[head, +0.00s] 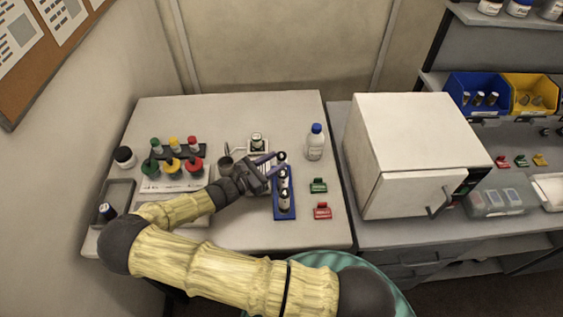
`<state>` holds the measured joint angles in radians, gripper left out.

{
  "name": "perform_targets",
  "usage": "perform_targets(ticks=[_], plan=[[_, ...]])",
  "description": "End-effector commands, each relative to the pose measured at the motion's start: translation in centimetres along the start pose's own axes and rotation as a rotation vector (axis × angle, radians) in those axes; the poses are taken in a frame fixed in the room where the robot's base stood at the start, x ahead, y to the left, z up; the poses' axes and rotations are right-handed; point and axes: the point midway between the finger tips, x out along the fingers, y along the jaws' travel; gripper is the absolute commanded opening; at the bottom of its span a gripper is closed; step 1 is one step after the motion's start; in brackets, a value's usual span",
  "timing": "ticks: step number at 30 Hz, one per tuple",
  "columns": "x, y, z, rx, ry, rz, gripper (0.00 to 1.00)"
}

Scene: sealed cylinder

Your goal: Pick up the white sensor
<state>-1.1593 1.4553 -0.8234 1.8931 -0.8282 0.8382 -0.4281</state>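Several white cylindrical sensors with dark bands stand in a row in a blue rack (291,211) on the left table. The rearmost white one (282,157) is at the rack's far end. My gripper (279,161) reaches in from the left, low over the table, with its two purple fingers apart. The fingertips are at the rearmost white cylinder, one on its far side and one on its near side. I cannot tell whether they touch it. The fingers and wrist hide part of the rack's left side.
Behind my gripper are a metal cup (226,164) and a small jar (257,141) on a pale device. A blue-capped bottle (315,142) stands to the right. Green (318,186) and red (322,211) clips lie right of the rack. A white oven (415,150) stands farther right.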

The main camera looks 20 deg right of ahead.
Motion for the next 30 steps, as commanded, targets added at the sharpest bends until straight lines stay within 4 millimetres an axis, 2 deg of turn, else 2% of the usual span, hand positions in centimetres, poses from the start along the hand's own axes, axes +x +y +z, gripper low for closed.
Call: perform_targets(ticks=[1, 3, 6, 23, 28, 29, 30], plan=[[1.0, 0.0, 0.5, -0.002, -0.004, -0.003, 0.38], [2.0, 0.0, 0.4, -0.002, -0.003, -0.003, 0.38], [2.9, 0.0, 0.2, -0.002, -0.002, -0.001, 0.38], [3.1, 0.0, 0.0, -0.001, -0.001, 0.000, 0.38], [3.1, 0.0, 0.0, -0.001, -0.001, 0.000, 0.06], [3.1, 0.0, 0.0, -0.001, -0.001, -0.001, 0.02], [3.1, 0.0, 0.1, -0.001, -0.001, -0.001, 0.02]])
